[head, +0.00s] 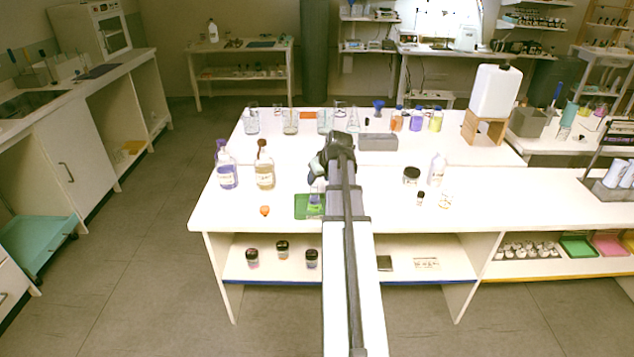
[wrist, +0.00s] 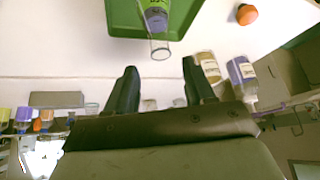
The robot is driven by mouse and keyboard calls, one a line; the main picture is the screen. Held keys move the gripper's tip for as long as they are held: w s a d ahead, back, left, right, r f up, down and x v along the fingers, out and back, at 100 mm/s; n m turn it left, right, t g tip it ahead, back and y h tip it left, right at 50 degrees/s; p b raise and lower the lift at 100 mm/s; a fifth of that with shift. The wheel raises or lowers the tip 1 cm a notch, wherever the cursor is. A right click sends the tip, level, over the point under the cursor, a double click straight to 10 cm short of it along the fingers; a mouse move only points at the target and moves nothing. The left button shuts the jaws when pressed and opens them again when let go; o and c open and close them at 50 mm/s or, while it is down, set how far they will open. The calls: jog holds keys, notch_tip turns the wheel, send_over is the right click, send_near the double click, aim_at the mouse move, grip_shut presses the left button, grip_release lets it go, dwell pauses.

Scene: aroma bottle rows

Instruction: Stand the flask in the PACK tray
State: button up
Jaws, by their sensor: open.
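The flask (head: 315,202) is clear glass with a green-yellow band low on it. In the head view it appears upright on a green tray (head: 301,208), partly behind my arm. In the wrist view the flask (wrist: 156,20) shows its open glass mouth toward me, with the green tray (wrist: 122,22) around its far end. No PACK lettering is readable on the tray. My gripper (wrist: 160,72) is open and empty. Its two fingers point toward the flask, and the flask's mouth lies just beyond the fingertips, roughly centred between them and apart from them.
An orange stopper (head: 265,210) lies left of the tray. Beakers, a grey box (head: 378,142) and coloured bottles line the back. A dark-lidded jar (head: 411,175) stands right of my arm.

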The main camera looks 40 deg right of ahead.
jog(key=v, duration=0.8)
jog(key=shift+f, duration=0.1)
jog(key=w+a+f+g+y, duration=0.1)
jog(key=a+f, duration=0.6)
jog(key=f, duration=0.3)
jog(key=w+a+f+g+y, duration=0.1)
jog(key=w+a+f+g, duration=0.1)
jog(key=a+f, duration=0.75)
jog(key=s+a+f+n+g+y, duration=0.1)
jog(key=s+a+f+g, duration=0.15)
jog(key=a+f, duration=0.45)
jog(key=s+a+f+g, duration=0.1)
jog(key=s+a+f, duration=0.3)
jog(key=f, duration=0.6)
jog(key=s+a+f+n+g, duration=0.1)
jog(key=s+a+f+g, duration=0.2)
jog(key=s+a+f, duration=0.9)
jog(key=s+a+f+g, duration=0.1)
jog(key=s+a+f, duration=0.1)
jog(key=s, duration=0.3)
jog(key=s+a+f+n+g+h, duration=0.1)
jog(key=s+a+f, duration=0.1)
jog(key=s, duration=0.4)
jog(key=s+a+f+g, duration=0.1)
jog(key=s+a+f, duration=0.1)
jog(key=s, duration=0.3)
jog(key=shift+s+a+f+n, duration=0.15)
jog(key=shift+a+f+n, duration=0.2)
jog(key=shift+a, duration=0.45)
